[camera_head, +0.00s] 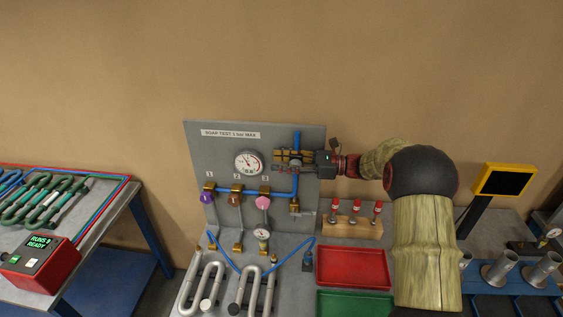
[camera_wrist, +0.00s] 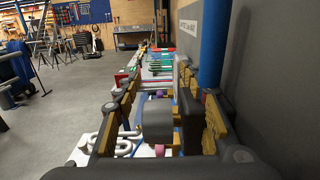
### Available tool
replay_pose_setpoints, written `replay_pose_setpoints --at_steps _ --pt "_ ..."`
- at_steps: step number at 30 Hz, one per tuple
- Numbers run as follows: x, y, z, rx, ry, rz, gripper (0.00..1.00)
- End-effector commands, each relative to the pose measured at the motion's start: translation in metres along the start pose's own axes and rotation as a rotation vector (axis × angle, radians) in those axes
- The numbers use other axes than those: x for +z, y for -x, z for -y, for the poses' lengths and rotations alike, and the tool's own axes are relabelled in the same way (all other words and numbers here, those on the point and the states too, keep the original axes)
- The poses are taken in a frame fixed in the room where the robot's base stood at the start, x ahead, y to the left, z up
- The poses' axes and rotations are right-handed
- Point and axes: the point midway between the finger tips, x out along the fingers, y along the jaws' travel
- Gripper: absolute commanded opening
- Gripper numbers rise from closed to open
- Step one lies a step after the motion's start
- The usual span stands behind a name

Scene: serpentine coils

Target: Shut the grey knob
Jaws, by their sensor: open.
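The grey knob (camera_wrist: 157,122) shows in the wrist view as a blocky grey shape between the two yellow-padded fingers of my gripper (camera_wrist: 160,95). The fingers are spread to either side of it, and I cannot tell whether either touches it. In the head view my gripper (camera_head: 291,160) reaches in from the right, in front of the upright blue pipe (camera_head: 297,138) on the grey panel (camera_head: 225,155). There the fingers and pipe crowd together, and I cannot make out the knob clearly.
A gauge (camera_head: 248,163) sits left of my gripper. Below are a purple knob (camera_head: 206,198), a reddish knob (camera_head: 234,200) and a pink knob (camera_head: 262,202). A wooden block (camera_head: 350,228) with red-topped parts, a red tray (camera_head: 352,267) and metal coils (camera_head: 203,287) occupy the bench.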

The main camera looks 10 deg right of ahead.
Motion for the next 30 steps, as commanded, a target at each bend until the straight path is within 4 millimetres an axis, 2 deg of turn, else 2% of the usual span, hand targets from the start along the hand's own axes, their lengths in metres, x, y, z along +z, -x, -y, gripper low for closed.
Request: replay_pose_setpoints --at_steps 4,25,30 --pt "0.0001 0.0001 -0.0001 0.000 0.000 0.000 0.41" --pt "0.0002 0.0003 0.0000 0.000 0.000 0.000 0.01" --pt "0.0001 0.0003 0.0000 0.000 0.000 0.000 0.00"
